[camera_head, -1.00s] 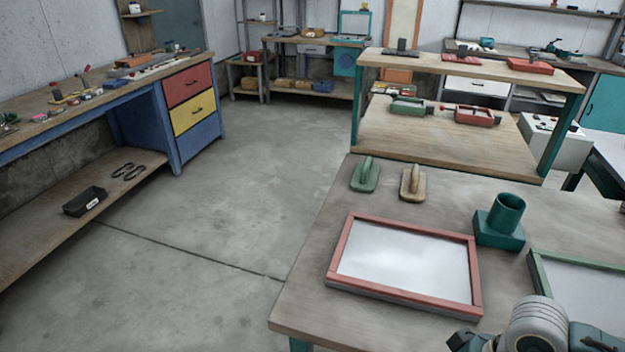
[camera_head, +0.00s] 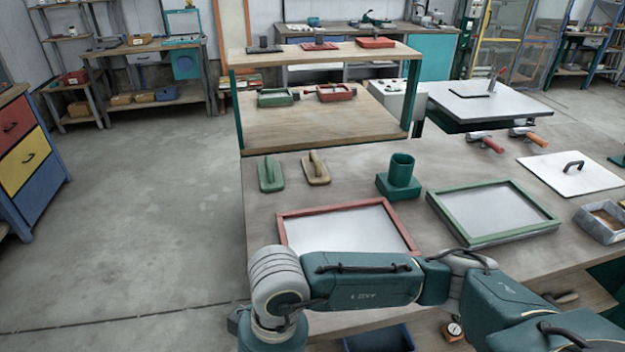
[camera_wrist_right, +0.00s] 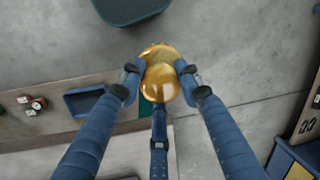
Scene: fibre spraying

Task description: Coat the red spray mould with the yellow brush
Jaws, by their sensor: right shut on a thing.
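The red spray mould (camera_head: 335,206) is a red-framed tray with a pale grey inside, lying flat on the workbench in the head view. My right arm crosses in front of its near side and hides that edge. In the right wrist view my right gripper (camera_wrist_right: 161,90) has its blue fingers closed around a glossy yellow rounded thing (camera_wrist_right: 160,78), which looks like the yellow brush's handle. Its bristles cannot be made out. The gripper is held over the floor beside the bench, away from the mould. My left gripper is not in view.
A green-framed mould (camera_head: 505,183) lies right of the red one. Behind stand a teal cup holder (camera_head: 398,183), a green float (camera_head: 270,173) and a tan float (camera_head: 316,168). A white plate with a handle (camera_head: 590,182) lies further right. Open floor is at the left.

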